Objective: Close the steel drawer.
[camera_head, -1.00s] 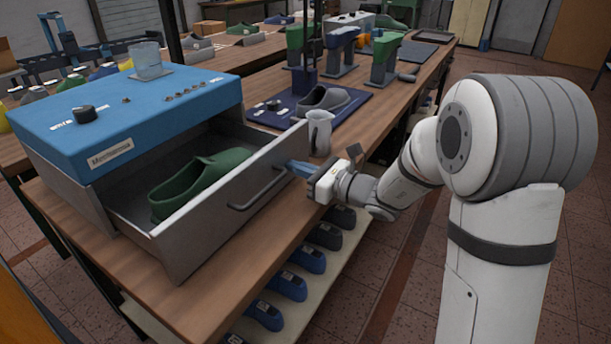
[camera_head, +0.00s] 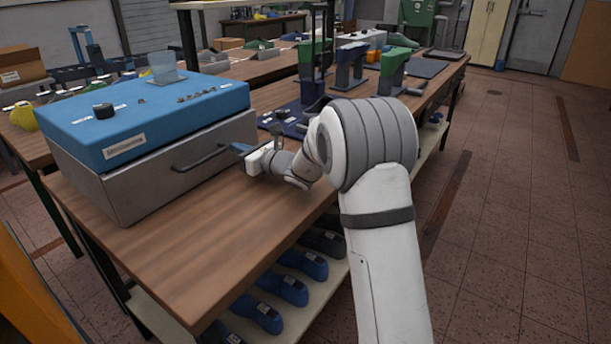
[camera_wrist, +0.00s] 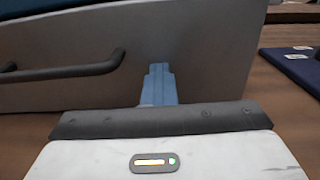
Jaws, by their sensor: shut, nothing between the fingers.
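The steel drawer (camera_head: 150,185) sits in the blue-topped cabinet (camera_head: 150,115) on the wooden bench. Its front lies flush with the cabinet, with no gap that I can see, and its inside is hidden. A dark bar handle (camera_head: 203,160) crosses the drawer front; it also shows at the left in the wrist view (camera_wrist: 62,72). My gripper (camera_head: 238,148) is shut and empty. Its blue fingertips (camera_wrist: 158,82) are at the drawer front, to the right of the handle, and seem to touch it.
A dark blue mat (camera_wrist: 292,68) lies on the bench to the right of the cabinet. Green and blue stands (camera_head: 350,68) are farther back. Blue shoe lasts (camera_head: 280,285) lie on the shelf below. The bench top (camera_head: 200,225) before the drawer is clear.

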